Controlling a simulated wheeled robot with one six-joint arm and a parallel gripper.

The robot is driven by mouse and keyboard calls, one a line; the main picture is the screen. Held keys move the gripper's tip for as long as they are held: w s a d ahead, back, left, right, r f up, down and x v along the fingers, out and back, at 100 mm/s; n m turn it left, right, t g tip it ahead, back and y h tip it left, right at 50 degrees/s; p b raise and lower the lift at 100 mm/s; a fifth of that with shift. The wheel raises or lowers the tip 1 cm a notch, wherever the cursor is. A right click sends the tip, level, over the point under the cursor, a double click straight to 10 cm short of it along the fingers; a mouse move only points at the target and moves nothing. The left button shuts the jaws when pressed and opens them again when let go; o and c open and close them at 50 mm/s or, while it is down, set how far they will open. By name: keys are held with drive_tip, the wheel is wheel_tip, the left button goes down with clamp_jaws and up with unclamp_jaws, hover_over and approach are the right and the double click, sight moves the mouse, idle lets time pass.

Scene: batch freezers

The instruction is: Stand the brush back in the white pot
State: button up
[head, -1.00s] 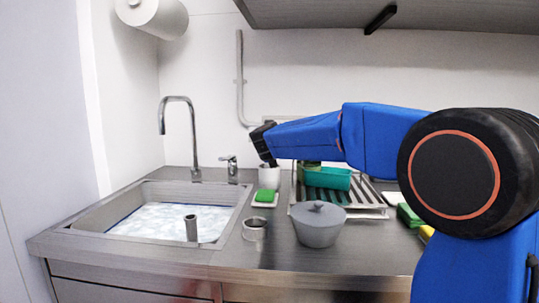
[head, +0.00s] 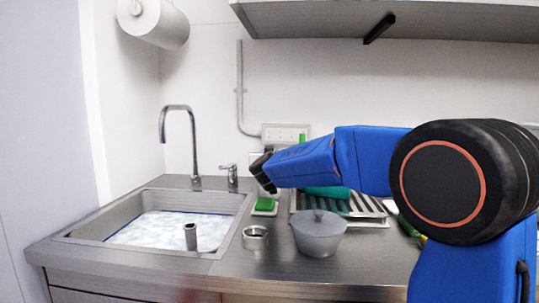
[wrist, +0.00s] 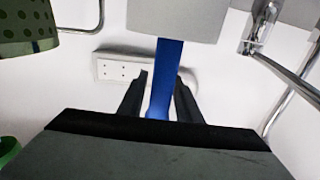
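In the wrist view the white pot (wrist: 205,20) is at the top, and the blue handle of the brush (wrist: 168,65) runs from its edge to between my fingers. My gripper (wrist: 162,76) has a finger on each side of the handle, with narrow gaps showing, so it looks open around it. In the head view my gripper (head: 271,190) is low at the back of the counter, behind the green sponge (head: 264,204). There it hides most or all of the pot and the brush. The brush's lower end is hidden.
A grey lidded pot (head: 318,238) and a small metal cup (head: 255,239) stand in front on the counter. A drying rack (head: 367,207) with a teal tub (head: 327,192) is right of my gripper. The sink (head: 150,225) and tap (head: 192,150) are left.

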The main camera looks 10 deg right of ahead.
drive_tip(key=shift+r, duration=0.1)
drive_tip(key=v, duration=1.2)
drive_tip(key=shift+s, duration=0.1)
